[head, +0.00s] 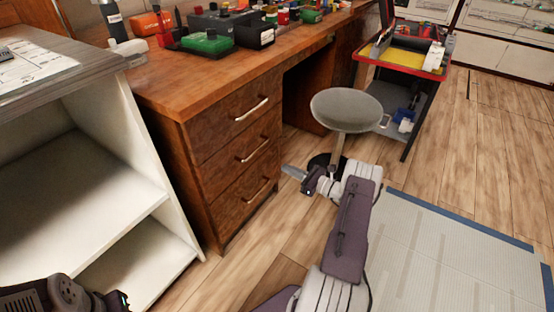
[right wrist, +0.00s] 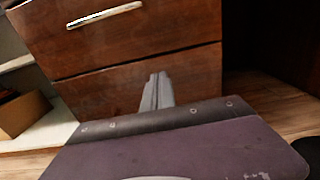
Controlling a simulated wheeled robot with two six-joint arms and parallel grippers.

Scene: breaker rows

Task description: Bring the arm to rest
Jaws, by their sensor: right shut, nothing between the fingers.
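My right arm reaches up from the bottom of the head view, and its gripper (head: 286,168) is low beside the front of the wooden drawer unit. The gripper is shut and empty. In the right wrist view the closed fingers (right wrist: 157,88) point at the brown drawer fronts; the gap to them is hard to judge. My left gripper does not show.
The wooden desk (head: 165,88) has three handled drawers and several items on top. A round grey stool (head: 346,109) stands just beyond the right gripper. A white shelf (head: 85,155) is at left, a tool cart (head: 437,73) at back right. Open floor and a grey mat (head: 450,250) lie right.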

